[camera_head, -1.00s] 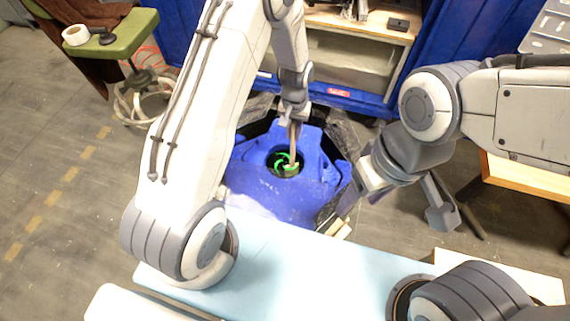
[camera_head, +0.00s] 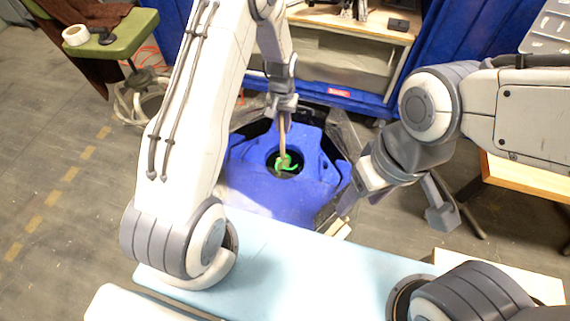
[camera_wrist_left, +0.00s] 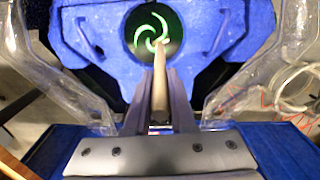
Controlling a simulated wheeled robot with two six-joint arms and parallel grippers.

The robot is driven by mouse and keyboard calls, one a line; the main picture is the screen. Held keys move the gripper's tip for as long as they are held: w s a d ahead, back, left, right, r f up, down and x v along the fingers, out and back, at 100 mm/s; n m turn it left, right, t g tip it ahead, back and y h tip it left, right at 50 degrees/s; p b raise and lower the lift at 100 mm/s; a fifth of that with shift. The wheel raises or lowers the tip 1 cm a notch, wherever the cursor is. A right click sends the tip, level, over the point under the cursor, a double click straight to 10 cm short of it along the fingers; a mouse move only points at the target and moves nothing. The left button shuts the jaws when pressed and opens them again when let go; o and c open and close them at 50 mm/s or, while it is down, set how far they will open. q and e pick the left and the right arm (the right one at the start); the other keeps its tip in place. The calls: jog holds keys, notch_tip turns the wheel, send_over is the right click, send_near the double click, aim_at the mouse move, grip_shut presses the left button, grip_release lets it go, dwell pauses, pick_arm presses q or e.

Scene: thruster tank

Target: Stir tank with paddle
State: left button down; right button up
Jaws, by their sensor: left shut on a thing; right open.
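The blue tank (camera_head: 260,190) stands at the centre of the head view, with a dark round opening (camera_head: 276,168) in its top. A green swirl-shaped piece (camera_head: 288,163) shows in the opening. My left gripper (camera_head: 283,113) is above the opening, shut on the tan handle of the paddle (camera_head: 283,140). The paddle points down, its lower end at the opening. In the left wrist view the paddle (camera_wrist_left: 160,75) runs from between the fingers towards the green swirl (camera_wrist_left: 150,28). How deep its tip sits is unclear. My right gripper (camera_head: 357,196) is open and empty to the right of the tank.
A light blue surface (camera_head: 300,262) lies in front of the tank. Clear plastic sheeting (camera_head: 348,135) stands around the tank. A shelf unit (camera_head: 345,65) is behind it, and a green stool (camera_head: 125,35) is at the upper left.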

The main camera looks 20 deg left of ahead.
pick_arm(q)
jog(key=d, duration=0.1)
jog(key=s+d, duration=0.2)
jog(key=d, duration=0.1)
jog(key=shift+p, duration=0.3)
dwell(0.9)
